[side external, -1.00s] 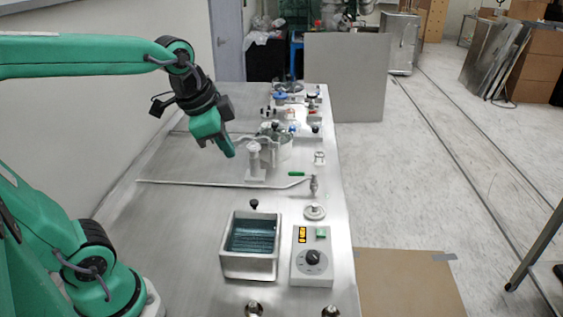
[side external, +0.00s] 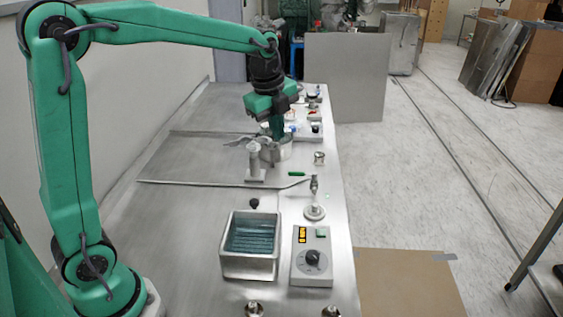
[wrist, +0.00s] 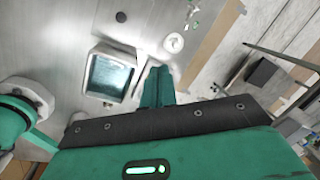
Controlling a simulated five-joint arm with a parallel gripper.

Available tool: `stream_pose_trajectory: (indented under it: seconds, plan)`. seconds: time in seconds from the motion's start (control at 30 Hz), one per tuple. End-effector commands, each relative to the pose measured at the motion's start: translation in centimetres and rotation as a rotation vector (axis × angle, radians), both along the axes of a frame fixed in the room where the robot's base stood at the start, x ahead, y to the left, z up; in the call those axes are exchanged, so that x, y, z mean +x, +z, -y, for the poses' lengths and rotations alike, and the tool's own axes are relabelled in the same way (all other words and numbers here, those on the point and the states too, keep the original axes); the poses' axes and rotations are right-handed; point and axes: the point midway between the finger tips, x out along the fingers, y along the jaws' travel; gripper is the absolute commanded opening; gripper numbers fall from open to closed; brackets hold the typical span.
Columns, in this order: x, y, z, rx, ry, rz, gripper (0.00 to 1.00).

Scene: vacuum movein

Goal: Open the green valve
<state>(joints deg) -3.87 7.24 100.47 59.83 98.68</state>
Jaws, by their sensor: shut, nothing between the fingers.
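A small green valve handle (side external: 297,174) lies on the steel table in the side view, just beyond a thin metal pipe. My gripper (side external: 277,138) points down above a metal pot (side external: 285,152), farther back and left of the green handle, and apart from it. Its fingers are shut and empty; they also show together in the wrist view (wrist: 157,86). In the side view I cannot tell whether the fingertips touch the pot. I cannot make out the green handle clearly in the wrist view.
A round metal fitting (side external: 315,212), a square water bath (side external: 250,243) and a control box with a dial (side external: 312,257) stand nearer the camera. Several fittings crowd the far end.

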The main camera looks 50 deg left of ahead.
Motion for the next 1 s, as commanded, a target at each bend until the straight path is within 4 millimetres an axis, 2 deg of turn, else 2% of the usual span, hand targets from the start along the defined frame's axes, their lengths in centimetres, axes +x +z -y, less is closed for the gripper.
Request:
stream_pose_trajectory:
  seconds: [0.2,0.5,0.7,1.0]
  plan:
    - [3.2,-2.1,-0.7,0.044,-0.227,-0.044,0.00]
    - [6.9,-5.2,-1.6,0.088,-0.527,-0.096,0.00]
    - [8.3,-6.6,-2.0,0.102,-0.653,-0.115,0.00]
    - [8.7,-7.1,-2.1,0.107,-0.698,-0.121,0.00]
